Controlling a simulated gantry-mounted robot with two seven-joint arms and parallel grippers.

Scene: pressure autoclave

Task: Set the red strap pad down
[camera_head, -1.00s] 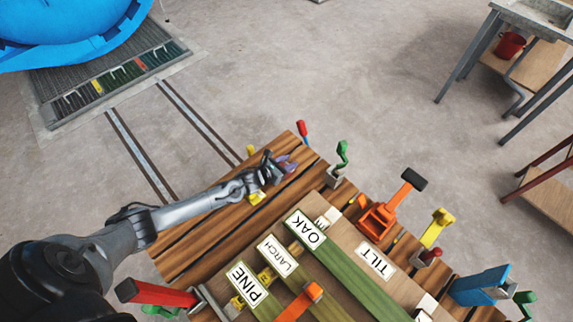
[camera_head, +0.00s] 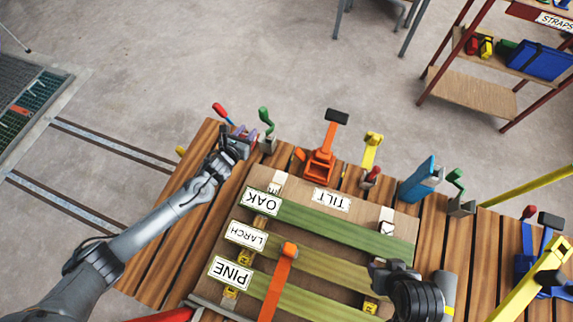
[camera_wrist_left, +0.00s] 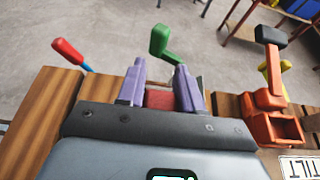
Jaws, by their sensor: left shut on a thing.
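My left gripper (camera_head: 243,136) is over the far left part of the wooden slatted table (camera_head: 168,240). In the left wrist view its two purple fingers (camera_wrist_left: 159,88) are shut on a red block, which I take for the red strap pad (camera_wrist_left: 159,99). Only a small face of the pad shows between the fingers; the rest is hidden, and I cannot tell whether it touches the table. A dark gripper or wrist of my right arm (camera_head: 400,278) is low over the right of the labelled board; its fingers are not clear.
A red lever (camera_head: 223,113) and a green lever (camera_head: 266,119) stand close to my left gripper. An orange clamp (camera_head: 320,160) and a blue block (camera_head: 420,180) line the far edge. A shelf signed STRAPS (camera_head: 550,18) is at the upper right.

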